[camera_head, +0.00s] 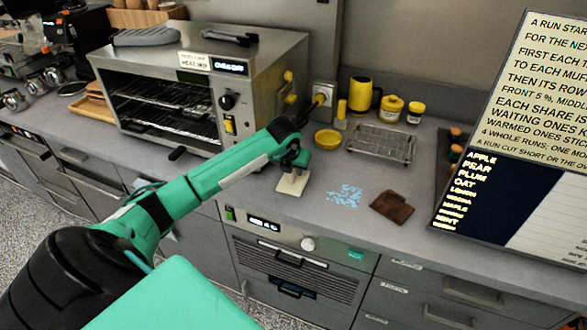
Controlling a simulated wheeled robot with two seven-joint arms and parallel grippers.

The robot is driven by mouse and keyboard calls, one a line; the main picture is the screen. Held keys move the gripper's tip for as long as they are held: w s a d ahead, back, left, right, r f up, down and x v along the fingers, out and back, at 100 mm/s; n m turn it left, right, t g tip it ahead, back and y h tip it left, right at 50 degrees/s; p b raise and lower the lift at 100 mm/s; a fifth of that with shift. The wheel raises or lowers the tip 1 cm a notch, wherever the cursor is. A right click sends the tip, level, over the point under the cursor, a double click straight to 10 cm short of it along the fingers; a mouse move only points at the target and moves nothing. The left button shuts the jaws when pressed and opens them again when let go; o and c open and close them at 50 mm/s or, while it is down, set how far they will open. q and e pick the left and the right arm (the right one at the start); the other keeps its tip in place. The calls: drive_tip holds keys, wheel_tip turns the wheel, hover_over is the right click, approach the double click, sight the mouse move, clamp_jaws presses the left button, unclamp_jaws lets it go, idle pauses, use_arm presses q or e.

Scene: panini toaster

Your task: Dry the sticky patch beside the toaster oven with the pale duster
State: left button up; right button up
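The pale duster (291,185) is a small cream pad at the counter's front part, right of the toaster oven (205,85). My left gripper (292,168) points down right over it, its fingertips at the duster's upper part. I cannot tell whether the fingers are closed on it or whether the pad touches the counter. The sticky patch (345,196) is a light blue, speckled smear on the grey counter, a short way right of the duster and apart from it. My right gripper is not in view.
A brown folded cloth (391,207) lies just right of the patch. Behind are a wire rack (381,142), a yellow dish (327,138) and yellow containers (361,95). A large text board (520,140) stands at the right. The counter around the patch is mostly clear.

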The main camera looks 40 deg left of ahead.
use_arm(q)
clamp_jaws()
drive_tip(key=shift+r, duration=0.1)
drive_tip(key=shift+r+p, duration=1.55)
drive_tip(key=shift+r, duration=1.45)
